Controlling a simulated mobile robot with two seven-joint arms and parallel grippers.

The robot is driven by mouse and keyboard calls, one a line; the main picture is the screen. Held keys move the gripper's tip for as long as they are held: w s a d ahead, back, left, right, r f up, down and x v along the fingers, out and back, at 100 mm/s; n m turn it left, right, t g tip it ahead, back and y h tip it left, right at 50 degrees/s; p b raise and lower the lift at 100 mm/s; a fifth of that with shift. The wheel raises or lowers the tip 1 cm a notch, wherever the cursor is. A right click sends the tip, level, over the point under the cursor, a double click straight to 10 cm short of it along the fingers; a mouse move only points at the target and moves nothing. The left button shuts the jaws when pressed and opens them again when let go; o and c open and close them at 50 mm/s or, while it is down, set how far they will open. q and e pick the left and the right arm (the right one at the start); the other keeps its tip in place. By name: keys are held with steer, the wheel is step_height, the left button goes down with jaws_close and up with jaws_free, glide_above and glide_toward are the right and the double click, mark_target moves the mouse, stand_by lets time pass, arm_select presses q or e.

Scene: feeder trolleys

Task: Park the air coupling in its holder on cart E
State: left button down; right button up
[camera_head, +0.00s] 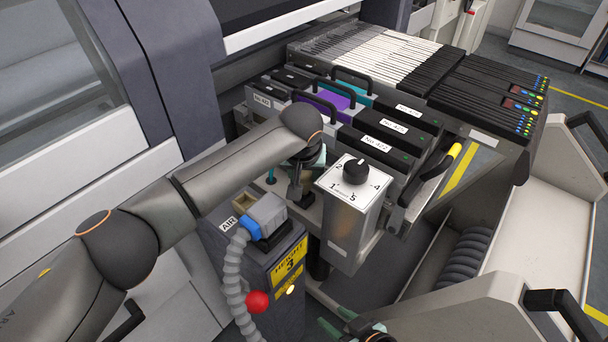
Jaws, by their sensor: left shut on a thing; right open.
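The air coupling, a grey block (267,210) with a blue collar and a corrugated grey hose (234,276), rests tilted on top of a dark box. Beside it is an open beige square recess (243,201) by an AIR label (228,223). I cannot tell which is the holder. My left gripper (298,194) points down just right of the coupling, apart from it. It is shut on a dark upright piece, mostly hidden by the hand. My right gripper (338,321) is open and empty at the bottom edge, partly out of view.
A dial box (352,210) with a black knob stands right of my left gripper. Feeders with handles (385,138) fill the cart behind. A white trough (540,225) is at right.

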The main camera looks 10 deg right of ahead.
arm_select(q)
steer(key=shift+f, duration=0.4)
stand_by(0.4)
steer(key=shift+r+p, duration=0.35)
steer(key=shift+p, duration=0.25)
steer(key=shift+f, duration=0.4)
stand_by(0.7)
steer(key=shift+r+p, duration=0.45)
steer(key=shift+p, duration=0.2)
steer(key=shift+f, duration=0.5)
stand_by(0.7)
